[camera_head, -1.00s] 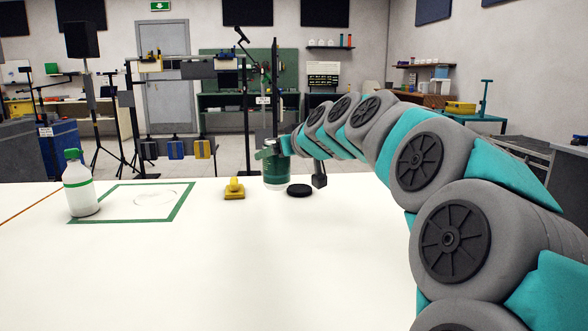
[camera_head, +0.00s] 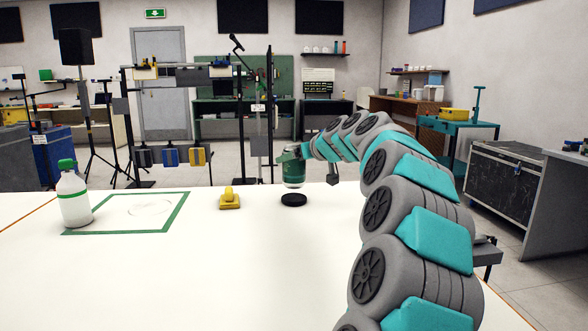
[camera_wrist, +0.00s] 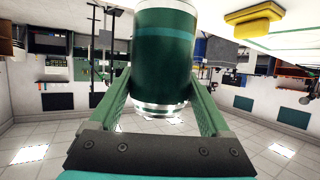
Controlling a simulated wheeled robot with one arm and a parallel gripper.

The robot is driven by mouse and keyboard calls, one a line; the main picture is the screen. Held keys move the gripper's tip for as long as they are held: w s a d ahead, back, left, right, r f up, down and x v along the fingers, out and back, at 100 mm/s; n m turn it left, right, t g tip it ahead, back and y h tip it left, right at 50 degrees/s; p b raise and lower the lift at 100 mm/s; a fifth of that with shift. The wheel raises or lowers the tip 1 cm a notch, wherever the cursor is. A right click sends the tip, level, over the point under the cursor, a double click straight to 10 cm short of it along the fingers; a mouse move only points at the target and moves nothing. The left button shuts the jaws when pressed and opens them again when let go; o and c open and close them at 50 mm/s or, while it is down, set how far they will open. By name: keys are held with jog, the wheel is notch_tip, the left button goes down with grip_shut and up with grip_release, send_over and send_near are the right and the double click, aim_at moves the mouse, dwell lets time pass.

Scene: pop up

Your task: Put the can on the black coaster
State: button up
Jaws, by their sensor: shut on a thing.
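The can (camera_head: 294,174) is dark green with shiny silver ends. My gripper (camera_head: 291,154) is shut on it and holds it upright. In the head view the can's lower end shows just above the black coaster (camera_head: 294,200), in line with it, with a small gap between them. The coaster is a round black disc flat on the white table. In the wrist view, which is upside down, the two green fingers of my gripper (camera_wrist: 160,92) lie on either side of the can (camera_wrist: 162,50). The coaster does not show there.
A yellow object (camera_head: 229,199) sits on the table (camera_head: 220,280) left of the coaster. A white bottle with a green cap (camera_head: 74,198) stands further left, by a green square outline (camera_head: 174,216). The table's front middle is clear.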

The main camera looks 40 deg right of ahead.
aim_at(294, 167)
jog(key=shift+f, duration=1.6)
jog(key=shift+f, duration=0.2)
jog(key=o, duration=1.4)
jog(key=shift+r, duration=0.1)
jog(key=shift+r, duration=0.2)
jog(key=v, duration=1.2)
jog(key=shift+b, duration=0.45)
